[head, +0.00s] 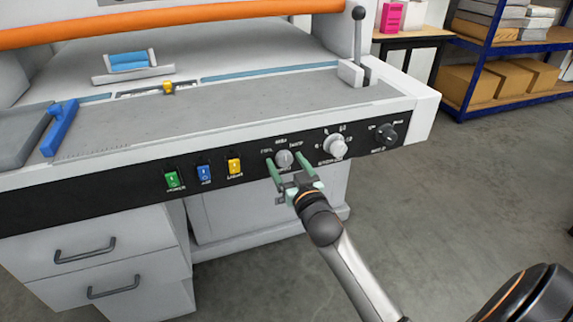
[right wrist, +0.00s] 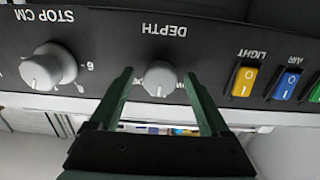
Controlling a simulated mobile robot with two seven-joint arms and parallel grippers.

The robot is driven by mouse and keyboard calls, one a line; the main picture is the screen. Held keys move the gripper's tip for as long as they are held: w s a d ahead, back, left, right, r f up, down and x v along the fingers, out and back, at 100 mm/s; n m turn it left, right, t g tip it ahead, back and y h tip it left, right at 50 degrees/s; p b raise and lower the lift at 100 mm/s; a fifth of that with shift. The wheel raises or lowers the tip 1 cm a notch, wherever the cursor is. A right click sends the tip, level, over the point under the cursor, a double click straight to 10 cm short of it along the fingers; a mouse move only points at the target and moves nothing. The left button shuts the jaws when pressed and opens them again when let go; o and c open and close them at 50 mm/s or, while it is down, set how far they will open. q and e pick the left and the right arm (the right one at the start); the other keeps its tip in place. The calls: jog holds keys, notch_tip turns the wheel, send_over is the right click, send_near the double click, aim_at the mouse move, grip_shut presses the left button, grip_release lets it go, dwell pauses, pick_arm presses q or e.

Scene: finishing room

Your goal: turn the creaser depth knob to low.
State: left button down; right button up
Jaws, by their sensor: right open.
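The depth knob (head: 284,159) is a small round grey knob on the black front panel of the machine. In the right wrist view the knob (right wrist: 159,79) shows beside the upside-down word DEPTH. My right gripper (head: 286,161) is open, its two green fingers on either side of the knob. The right wrist view also shows the gripper (right wrist: 158,76) with the knob between the fingertips and gaps on both sides. Which mark the knob points to is too small to tell. My left gripper is not in view.
Right of the depth knob are the stop knob (head: 335,145) and a dark knob (head: 386,135). Left are yellow (head: 235,166), blue (head: 204,171) and green (head: 171,180) switches. Drawers (head: 100,262) are below on the left.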

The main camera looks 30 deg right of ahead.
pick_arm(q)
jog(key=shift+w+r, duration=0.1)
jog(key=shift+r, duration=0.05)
pick_arm(e)
jog(key=shift+w, duration=0.2)
grip_shut()
dwell(0.4)
jog(key=n+p, duration=0.2)
jog(key=shift+r+n, duration=0.1)
jog(key=shift+n, duration=0.2)
jog(key=shift+n+p, duration=0.35)
jog(key=shift+n, duration=0.15)
jog(key=n+p, duration=0.1)
jog(key=n, duration=0.2)
jog(key=shift+n+p, duration=0.3)
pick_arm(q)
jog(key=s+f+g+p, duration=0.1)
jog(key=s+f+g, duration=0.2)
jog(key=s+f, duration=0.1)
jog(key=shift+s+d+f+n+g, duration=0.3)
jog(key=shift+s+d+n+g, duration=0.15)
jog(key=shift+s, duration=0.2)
pick_arm(e)
jog(key=n, duration=0.4)
jog(key=shift+d+n, duration=0.1)
jog(key=shift+n, duration=0.2)
